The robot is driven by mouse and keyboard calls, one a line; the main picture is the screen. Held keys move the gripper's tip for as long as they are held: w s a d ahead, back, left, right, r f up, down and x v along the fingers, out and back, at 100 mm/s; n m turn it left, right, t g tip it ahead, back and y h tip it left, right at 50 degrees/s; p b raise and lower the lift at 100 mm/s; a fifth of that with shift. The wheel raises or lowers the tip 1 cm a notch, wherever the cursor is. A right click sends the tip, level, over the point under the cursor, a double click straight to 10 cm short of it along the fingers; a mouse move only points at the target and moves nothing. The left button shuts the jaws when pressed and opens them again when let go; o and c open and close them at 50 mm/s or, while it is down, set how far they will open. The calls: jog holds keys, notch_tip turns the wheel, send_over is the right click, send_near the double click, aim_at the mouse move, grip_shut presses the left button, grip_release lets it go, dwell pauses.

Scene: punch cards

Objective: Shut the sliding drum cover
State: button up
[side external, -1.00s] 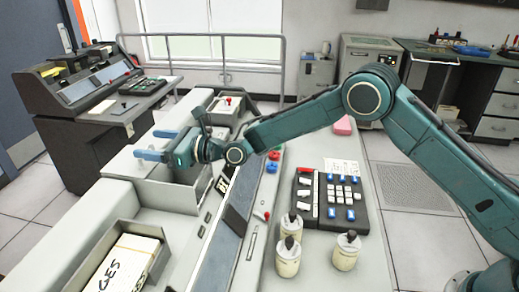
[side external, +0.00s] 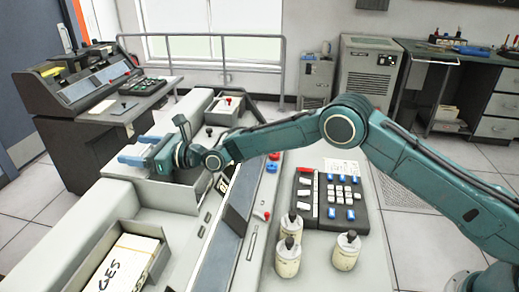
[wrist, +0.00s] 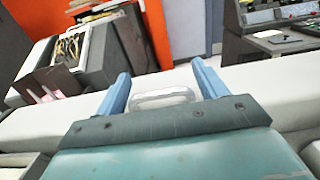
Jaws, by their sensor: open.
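My gripper (side external: 138,150) is open over the left part of the grey machine (side external: 100,182), its blue fingers pointing left. In the wrist view my gripper (wrist: 160,68) has its two fingers spread on either side of a pale loop-shaped handle (wrist: 166,94), with a gap at each side. The handle seems to belong to the drum cover, but I cannot tell for sure. In the side view my gripper hides this spot. A recessed bay (side external: 170,190) is partly visible below the gripper. How far the cover is open cannot be seen.
A card tray (side external: 128,262) sits at the front left of the machine. A keypad (side external: 343,190) and several capped jars (side external: 290,255) stand on the right part. A dark console (side external: 85,95) is behind at left, and a rail (side external: 225,60) runs along the back.

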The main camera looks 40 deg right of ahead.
aim_at(147, 149)
jog(key=shift+c, duration=0.4)
jog(key=c, duration=1)
jog(key=v, duration=0.4)
jog(key=shift+d, duration=0.2)
jog(key=o, duration=1.1)
jog(key=shift+a+r, duration=0.1)
notch_tip(147, 149, up, 20)
jog(key=shift+f, duration=0.1)
jog(key=shift+c, duration=0.5)
